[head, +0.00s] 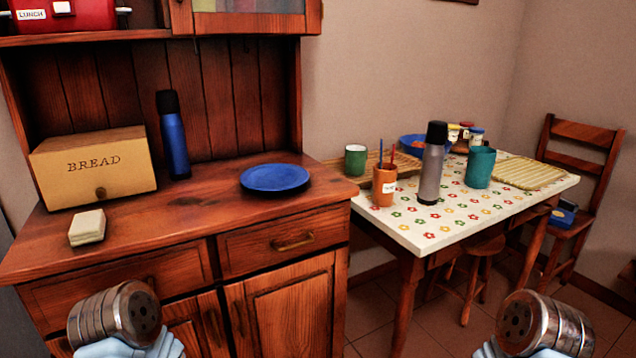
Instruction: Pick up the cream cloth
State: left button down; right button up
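The cream cloth (87,227) looks like a small, folded, block-like stack. It lies on the wooden sideboard top at the left, in front of the bread box and near the front edge. Parts of both my arms show at the bottom of the head view, one at lower left in front of the sideboard and one at lower right. No gripper fingers can be seen on either side. Nothing touches the cloth except the surface under it.
A bread box (95,166), a blue flask (173,140) and a blue plate (274,178) stand on the sideboard (205,212). At right, a table (440,232) holds a grey flask (432,165), cups and jars. The sideboard top between cloth and plate is clear.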

aim_at(87, 228)
jog(key=u, duration=1.4)
